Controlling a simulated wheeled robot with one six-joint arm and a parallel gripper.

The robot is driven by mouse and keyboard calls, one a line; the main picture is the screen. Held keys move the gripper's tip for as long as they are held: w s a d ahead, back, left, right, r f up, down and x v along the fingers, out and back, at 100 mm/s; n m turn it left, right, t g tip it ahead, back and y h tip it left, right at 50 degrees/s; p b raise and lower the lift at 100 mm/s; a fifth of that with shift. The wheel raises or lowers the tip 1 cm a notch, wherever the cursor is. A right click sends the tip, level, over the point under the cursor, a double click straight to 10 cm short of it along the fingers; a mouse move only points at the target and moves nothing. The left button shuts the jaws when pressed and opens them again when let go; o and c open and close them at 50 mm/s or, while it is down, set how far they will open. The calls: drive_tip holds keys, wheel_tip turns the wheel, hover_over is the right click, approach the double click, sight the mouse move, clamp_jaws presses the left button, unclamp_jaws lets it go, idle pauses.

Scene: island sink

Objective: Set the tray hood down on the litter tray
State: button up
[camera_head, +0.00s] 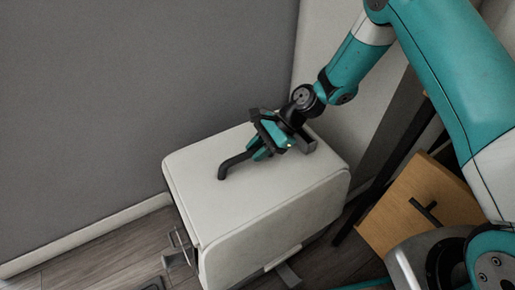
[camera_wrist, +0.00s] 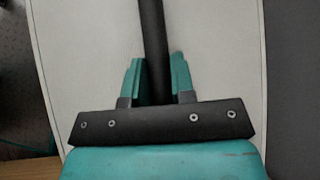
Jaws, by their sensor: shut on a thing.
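The tray hood (camera_head: 245,185) is a large off-white box with rounded edges and a black bar handle (camera_head: 233,163) on its top. My gripper (camera_head: 262,150) is over the top of the hood, shut on this handle. In the wrist view the handle (camera_wrist: 153,30) runs between the two teal fingers, with the pale hood top (camera_wrist: 215,60) behind it. The hood looks roughly level. The litter tray cannot be made out clearly; the hood hides what is beneath it, and I cannot tell whether they touch.
A grey wall (camera_head: 140,90) with a white skirting board (camera_head: 90,235) stands behind and left of the hood. A wire metal piece (camera_head: 180,245) shows at the hood's lower left. A wooden cabinet front (camera_head: 415,205) with a black handle stands at the right.

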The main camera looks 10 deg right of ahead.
drive_tip(key=shift+f, duration=0.4)
idle(0.4)
drive_tip(key=o, duration=1)
drive_tip(key=shift+c, duration=0.2)
drive_tip(key=shift+f, duration=0.1)
